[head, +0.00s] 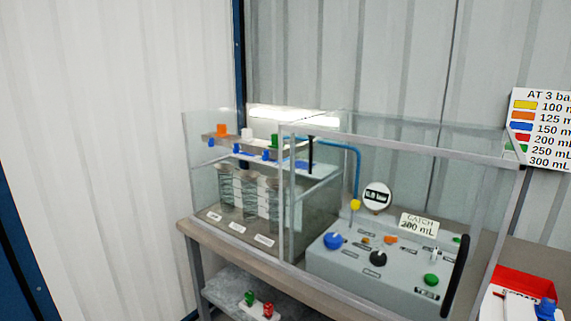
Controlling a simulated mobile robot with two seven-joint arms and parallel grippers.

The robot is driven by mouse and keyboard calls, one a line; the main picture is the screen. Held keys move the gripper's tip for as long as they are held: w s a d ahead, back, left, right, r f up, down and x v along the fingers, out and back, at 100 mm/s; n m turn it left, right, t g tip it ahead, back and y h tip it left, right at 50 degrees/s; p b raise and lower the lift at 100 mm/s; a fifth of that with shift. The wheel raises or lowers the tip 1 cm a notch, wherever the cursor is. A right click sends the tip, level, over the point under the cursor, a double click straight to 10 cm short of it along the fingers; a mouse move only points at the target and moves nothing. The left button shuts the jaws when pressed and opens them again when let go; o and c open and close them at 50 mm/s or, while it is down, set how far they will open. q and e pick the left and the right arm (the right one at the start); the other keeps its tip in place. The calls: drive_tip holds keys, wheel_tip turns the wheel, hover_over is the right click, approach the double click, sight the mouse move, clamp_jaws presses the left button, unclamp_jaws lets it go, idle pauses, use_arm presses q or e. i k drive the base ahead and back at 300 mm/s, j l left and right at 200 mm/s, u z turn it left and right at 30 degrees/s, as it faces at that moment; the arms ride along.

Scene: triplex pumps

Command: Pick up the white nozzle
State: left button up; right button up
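No nozzle is clearly identifiable as the white one. A small white piece (247,133) stands on the rail inside the glass enclosure, between an orange piece (221,130) and a green piece (275,140); it is too small to tell whether it is a nozzle. Another small white upright part (434,255) is on the grey control panel (335,270). A yellow tip (355,204) is at the lower end of the blue pipe (357,165). Neither of my grippers is in view.
The glass enclosure's metal frame (400,145) surrounds the pumps and panel on a bench. Green (250,297) and red (267,309) pieces sit on a lower shelf. A red tray (530,284) and a blue piece (546,308) are at bottom right. A colour chart (541,130) hangs at right.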

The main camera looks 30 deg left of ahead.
sight(247, 136)
drive_tip(key=u, duration=1.3)
